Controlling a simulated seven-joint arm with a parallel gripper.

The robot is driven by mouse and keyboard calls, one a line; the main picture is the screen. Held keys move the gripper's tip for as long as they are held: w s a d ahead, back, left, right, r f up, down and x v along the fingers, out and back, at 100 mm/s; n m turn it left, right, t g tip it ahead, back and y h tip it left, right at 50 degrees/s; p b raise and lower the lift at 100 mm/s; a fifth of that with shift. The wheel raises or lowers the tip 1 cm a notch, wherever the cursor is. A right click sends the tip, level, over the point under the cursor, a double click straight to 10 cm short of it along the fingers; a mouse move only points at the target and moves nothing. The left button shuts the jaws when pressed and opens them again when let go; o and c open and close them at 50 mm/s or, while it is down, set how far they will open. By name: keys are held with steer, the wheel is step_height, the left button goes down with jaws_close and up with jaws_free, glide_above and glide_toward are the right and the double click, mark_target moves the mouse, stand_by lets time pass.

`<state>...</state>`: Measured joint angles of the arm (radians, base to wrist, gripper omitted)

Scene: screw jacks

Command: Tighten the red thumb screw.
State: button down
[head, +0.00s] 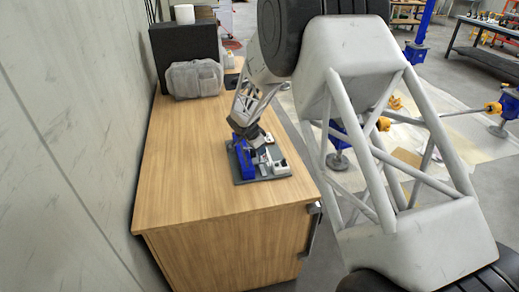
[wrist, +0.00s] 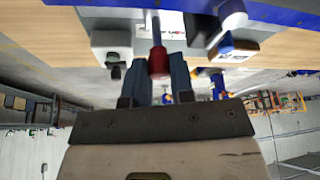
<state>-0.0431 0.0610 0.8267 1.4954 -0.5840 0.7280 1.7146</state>
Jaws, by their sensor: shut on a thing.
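The red thumb screw (wrist: 158,63) shows in the wrist view, at the end of a thin rod that reaches down from a fixture. My gripper (wrist: 160,72) has its two dark fingers on either side of the red head and is shut on it. In the head view the fixture is a dark plate (head: 243,177) with blue and grey parts on the wooden bench. My gripper (head: 250,135) is over the plate there, and the red screw cannot be made out in that view.
The blue block (head: 244,160) and white parts (head: 281,167) stand close around my gripper. The bench top (head: 190,175) left of the plate is clear. A wall runs along the left.

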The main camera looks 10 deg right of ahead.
steer(key=shift+m+g, duration=0.6)
steer(key=shift+m, duration=1.1)
steer(key=c, duration=1)
jaws_free()
steer(key=n+t, duration=0.1)
steer(key=n, duration=0.1)
steer(key=n+t, duration=0.1)
steer(key=n, duration=0.2)
steer(key=shift+n+y, duration=0.3)
steer(key=n, duration=0.2)
steer(key=n+t+y, duration=0.1)
steer(key=n, duration=0.1)
steer(key=shift+s+d+n+t, duration=0.1)
steer(key=shift+n+t, duration=0.2)
steer(key=shift+n, duration=0.1)
steer(key=shift+n+y, duration=0.7)
steer(key=shift+n, duration=1)
steer(key=shift+d+n+t+y, duration=0.1)
steer(key=shift+n+t+y, duration=0.25)
steer(key=shift+n, duration=0.65)
